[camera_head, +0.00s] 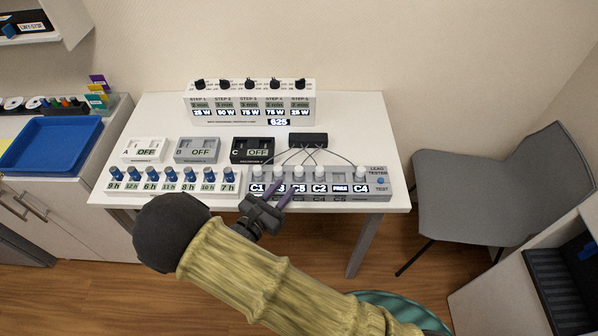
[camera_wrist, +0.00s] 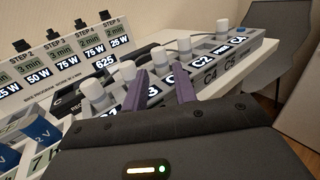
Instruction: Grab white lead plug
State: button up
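Several white lead plugs stand upright along the grey lead tester (camera_head: 378,194) at the table's front right. From left, the head view shows a plug at C1 (camera_head: 256,172), one at a partly hidden label (camera_head: 278,172), then C5 (camera_head: 298,172), C2 (camera_head: 319,172) and C4 (camera_head: 361,172). The FREE slot (camera_head: 340,188) has no plug. My gripper (camera_head: 279,191) is at the tester's front, near the second and third plugs. In the wrist view its purple fingers (camera_wrist: 161,75) are apart, with one white plug (camera_wrist: 158,54) showing between them. I cannot tell whether they reach around it.
A black box (camera_head: 308,139) with thin cables to the plugs sits behind the tester. Blue-capped knobs (camera_head: 151,174) stand left of it, with timer boxes (camera_head: 197,150) behind. A step panel (camera_head: 250,103) is at the back. A grey chair (camera_head: 480,190) stands right.

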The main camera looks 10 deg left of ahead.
aim_at(296, 174)
jog(key=shift+w+d, duration=0.1)
jog(key=shift+w, duration=0.2)
jog(key=shift+w, duration=0.1)
jog(key=p+x, duration=0.1)
jog(key=x, duration=0.4)
jog(key=shift+w, duration=0.2)
jog(key=shift+s, duration=0.3)
jog(key=shift+w, duration=0.1)
grip_shut()
notch_tip(296, 174, up, 10)
dwell(0.4)
